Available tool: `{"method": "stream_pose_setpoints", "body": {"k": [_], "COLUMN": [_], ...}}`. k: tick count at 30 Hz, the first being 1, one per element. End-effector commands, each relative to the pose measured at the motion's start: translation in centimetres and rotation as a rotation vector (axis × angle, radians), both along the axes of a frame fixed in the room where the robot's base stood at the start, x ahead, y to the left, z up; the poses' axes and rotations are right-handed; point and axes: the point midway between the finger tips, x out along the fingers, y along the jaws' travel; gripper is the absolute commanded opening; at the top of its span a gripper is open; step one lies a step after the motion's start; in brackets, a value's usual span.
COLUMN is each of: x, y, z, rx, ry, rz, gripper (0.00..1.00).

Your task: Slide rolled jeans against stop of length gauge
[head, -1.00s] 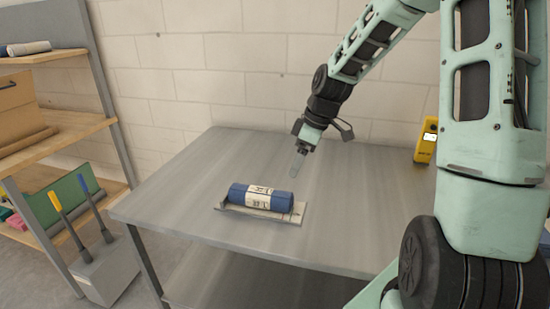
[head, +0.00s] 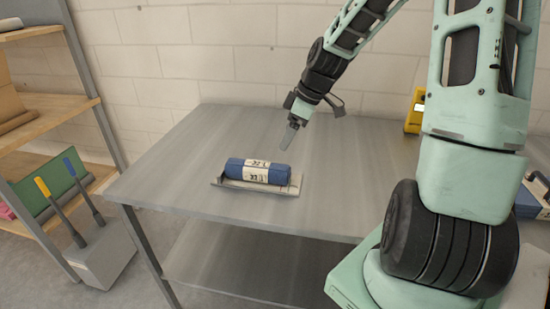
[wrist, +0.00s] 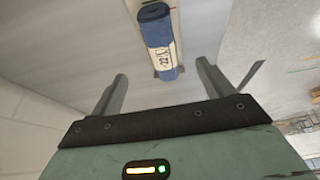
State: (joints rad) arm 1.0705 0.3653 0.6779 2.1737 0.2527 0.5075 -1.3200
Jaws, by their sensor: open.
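The rolled jeans (head: 236,168) are a blue roll with a white printed label band, lying on the length gauge. The length gauge (head: 290,190) is a thin pale plate on the metal table, mostly hidden under the roll. I cannot make out its stop clearly or whether the roll touches it. My gripper (head: 291,134) is above the table, just right of and beyond the roll's right end, apart from it. In the wrist view, my gripper (wrist: 161,72) has its fingers spread with nothing between them. The labelled end of the rolled jeans (wrist: 158,40) points towards the gap.
The metal table (head: 160,180) is bare around the gauge. A yellow device (head: 414,112) stands at its back right. Another blue roll (head: 528,205) shows at the far right edge. Wooden shelves (head: 50,130) and a grey box with two upright handles (head: 102,252) are at left.

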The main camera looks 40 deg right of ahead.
Motion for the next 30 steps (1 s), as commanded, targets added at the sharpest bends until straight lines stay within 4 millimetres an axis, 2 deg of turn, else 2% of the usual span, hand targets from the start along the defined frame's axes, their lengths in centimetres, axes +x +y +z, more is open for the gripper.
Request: {"method": "stream_pose_setpoints", "body": {"k": [3, 18, 24, 30], "x": [0.7, 3.5, 4.3, 4.6], "y": [0.7, 2.8, 3.4, 3.6], "z": [-2.2, -10.8, -13.1, -14.1], "rx": [0.006, 0.003, 0.002, 0.001], "ry": [0.004, 0.004, 0.002, 0.001], "rz": [0.004, 0.002, 0.000, -0.001], "gripper": [0.80, 0.80, 0.80, 0.80]}}
